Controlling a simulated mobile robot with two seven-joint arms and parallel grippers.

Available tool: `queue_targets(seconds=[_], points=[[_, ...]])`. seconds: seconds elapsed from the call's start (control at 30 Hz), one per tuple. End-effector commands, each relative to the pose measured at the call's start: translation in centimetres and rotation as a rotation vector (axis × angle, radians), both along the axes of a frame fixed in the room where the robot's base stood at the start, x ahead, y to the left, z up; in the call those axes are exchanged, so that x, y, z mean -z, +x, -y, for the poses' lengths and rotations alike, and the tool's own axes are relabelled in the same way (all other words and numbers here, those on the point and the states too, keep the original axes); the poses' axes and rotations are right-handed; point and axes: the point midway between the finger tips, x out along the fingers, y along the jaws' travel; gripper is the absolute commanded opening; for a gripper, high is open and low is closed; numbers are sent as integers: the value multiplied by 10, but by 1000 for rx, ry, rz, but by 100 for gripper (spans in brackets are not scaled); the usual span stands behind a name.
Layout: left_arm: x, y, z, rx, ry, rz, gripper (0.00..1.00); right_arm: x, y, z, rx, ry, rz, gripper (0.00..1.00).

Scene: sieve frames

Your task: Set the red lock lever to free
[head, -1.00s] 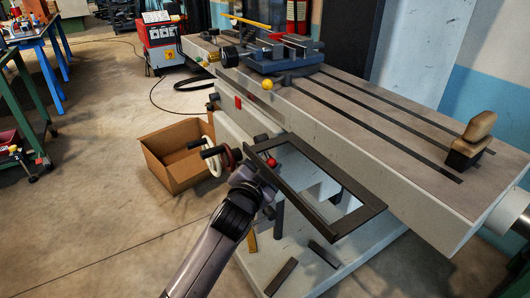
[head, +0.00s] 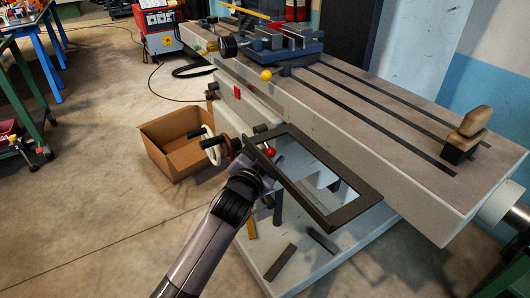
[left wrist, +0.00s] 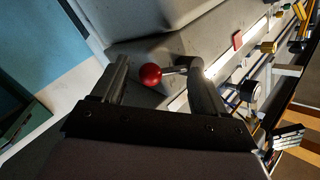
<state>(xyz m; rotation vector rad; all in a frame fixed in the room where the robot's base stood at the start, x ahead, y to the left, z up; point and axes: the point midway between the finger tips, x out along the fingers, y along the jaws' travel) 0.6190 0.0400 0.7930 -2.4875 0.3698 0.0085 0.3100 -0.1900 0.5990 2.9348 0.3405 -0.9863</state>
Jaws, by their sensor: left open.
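The red lock lever shows as a red ball knob (head: 270,152) on the side of the grey machine, beside a dark rectangular frame. In the left wrist view the red knob (left wrist: 151,75) sits on a short metal stem pointing left. My left gripper (head: 262,164) is just below and left of the knob in the head view, partly hidden by the dark frame. In the left wrist view its two fingers (left wrist: 155,70) are spread, and the knob appears between them. I cannot tell whether a finger touches the knob or stem. My right gripper is out of view.
The dark frame (head: 338,218) juts out right of my gripper. Handwheels (head: 215,145) are close on its left. A yellow knob (head: 266,75) and red block (head: 236,92) sit higher on the machine.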

Motion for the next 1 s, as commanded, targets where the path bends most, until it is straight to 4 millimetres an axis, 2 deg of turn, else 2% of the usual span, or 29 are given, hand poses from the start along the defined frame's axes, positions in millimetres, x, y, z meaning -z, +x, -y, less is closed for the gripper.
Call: queue_targets(seconds=[0.17, 0.6, 1.0], points=[[-1, -13, -4, 0, 1, -1, 73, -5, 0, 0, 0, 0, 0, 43], [-6, -62, -17, 0, 1, -1, 73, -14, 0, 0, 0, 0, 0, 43], [-7, -68, -19, 0, 1, -1, 73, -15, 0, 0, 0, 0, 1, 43]])
